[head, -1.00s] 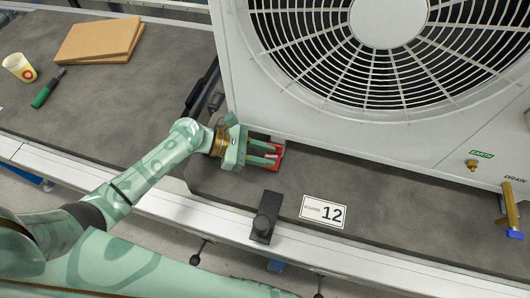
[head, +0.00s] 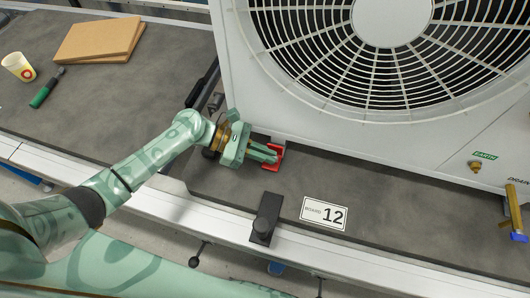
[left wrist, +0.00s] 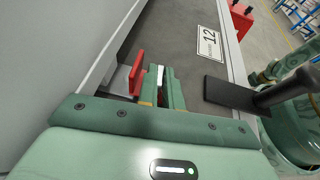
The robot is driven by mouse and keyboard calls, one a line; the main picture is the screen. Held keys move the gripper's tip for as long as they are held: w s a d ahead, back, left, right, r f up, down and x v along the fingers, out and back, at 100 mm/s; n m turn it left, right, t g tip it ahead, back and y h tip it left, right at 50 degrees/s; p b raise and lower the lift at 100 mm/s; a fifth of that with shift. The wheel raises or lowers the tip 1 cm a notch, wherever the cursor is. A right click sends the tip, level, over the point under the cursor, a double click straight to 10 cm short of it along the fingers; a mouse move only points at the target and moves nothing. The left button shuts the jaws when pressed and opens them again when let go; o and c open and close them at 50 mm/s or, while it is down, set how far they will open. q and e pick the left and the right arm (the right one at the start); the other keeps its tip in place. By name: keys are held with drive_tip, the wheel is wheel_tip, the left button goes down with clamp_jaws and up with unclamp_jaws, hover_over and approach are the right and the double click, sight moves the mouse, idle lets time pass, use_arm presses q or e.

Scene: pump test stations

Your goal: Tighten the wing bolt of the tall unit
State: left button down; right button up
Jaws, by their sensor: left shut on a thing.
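The tall unit (head: 300,125) is a large white box with a round fan grille, standing on the dark bench. A red clamp piece (head: 279,151) is at its lower left corner; it also shows in the left wrist view (left wrist: 137,74), upright beside my fingers. My left gripper (head: 270,154) is at that corner with its fingers close together at the red piece. In the left wrist view the fingers (left wrist: 168,85) close on a small pale part between them, which I take for the wing bolt; the fingers mostly hide it. My right gripper is not in view.
A black block with a knob (head: 265,218) stands at the bench's front edge, near a label reading 12 (head: 323,213). Boards (head: 98,40), a cup (head: 18,67) and a green-handled tool (head: 46,88) lie at left.

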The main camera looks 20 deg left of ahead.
use_arm(q)
drive_tip(key=c, duration=1.6)
unclamp_jaws()
drive_tip(key=shift+o, duration=0.2)
drive_tip(key=p+v, duration=0.3)
drive_tip(key=v, duration=1.3)
drive_tip(key=shift+a, duration=0.15)
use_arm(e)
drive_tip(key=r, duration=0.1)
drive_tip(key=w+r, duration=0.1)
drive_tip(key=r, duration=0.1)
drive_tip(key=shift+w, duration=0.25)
